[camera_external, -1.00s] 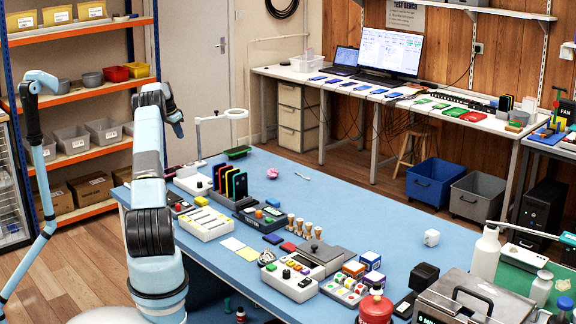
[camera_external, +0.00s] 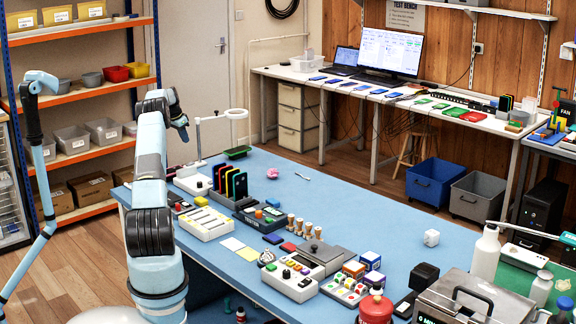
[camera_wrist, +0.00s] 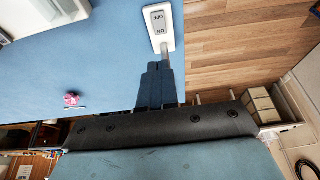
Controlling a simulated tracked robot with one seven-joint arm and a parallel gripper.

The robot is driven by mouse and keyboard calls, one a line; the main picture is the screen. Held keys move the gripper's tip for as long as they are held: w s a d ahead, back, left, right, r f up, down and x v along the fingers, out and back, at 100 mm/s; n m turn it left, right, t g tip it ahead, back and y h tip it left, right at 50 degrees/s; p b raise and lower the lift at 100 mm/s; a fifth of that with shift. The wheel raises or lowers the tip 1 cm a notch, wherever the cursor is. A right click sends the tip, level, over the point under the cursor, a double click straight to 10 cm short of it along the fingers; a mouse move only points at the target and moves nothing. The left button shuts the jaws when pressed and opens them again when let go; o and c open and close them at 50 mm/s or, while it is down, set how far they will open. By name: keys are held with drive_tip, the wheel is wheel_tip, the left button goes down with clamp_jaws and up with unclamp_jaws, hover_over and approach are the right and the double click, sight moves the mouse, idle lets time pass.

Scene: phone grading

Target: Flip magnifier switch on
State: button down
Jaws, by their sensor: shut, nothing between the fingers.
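The magnifier (camera_external: 236,114) stands at the far left end of the blue table in the external view, its pale ring on an arm from an upright post. In the wrist view, a white plate (camera_wrist: 167,38) carries a grey rocker switch (camera_wrist: 158,21) marked OFF and ON. I cannot tell which side is pressed. My gripper (camera_wrist: 162,66) is shut and empty, its dark fingers just below the plate's ON end in the picture. In the external view my gripper (camera_external: 183,131) hangs left of the magnifier post, above the table. Contact with the switch is not visible.
The blue table (camera_external: 330,195) has clear space right of the magnifier, with a small pink object (camera_external: 272,173) on it. A green tray (camera_external: 238,152) lies near the magnifier. Upright coloured boards (camera_external: 236,182) in a rack and several devices crowd the near left edge.

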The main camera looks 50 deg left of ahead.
approach(190, 164)
drive_tip(key=w+f, duration=0.4)
drive_tip(key=shift+w+a+f, duration=0.1)
drive_tip(key=shift+f, duration=0.3)
drive_tip(key=shift+w+f, duration=0.1)
drive_tip(key=shift+f, duration=0.55)
drive_tip(key=shift+w+f, duration=0.1)
drive_tip(key=shift+f, duration=0.1)
drive_tip(key=shift+s, duration=0.95)
drive_tip(key=w+v, duration=0.1)
drive_tip(key=v, duration=1.3)
drive_tip(key=shift+r, duration=0.15)
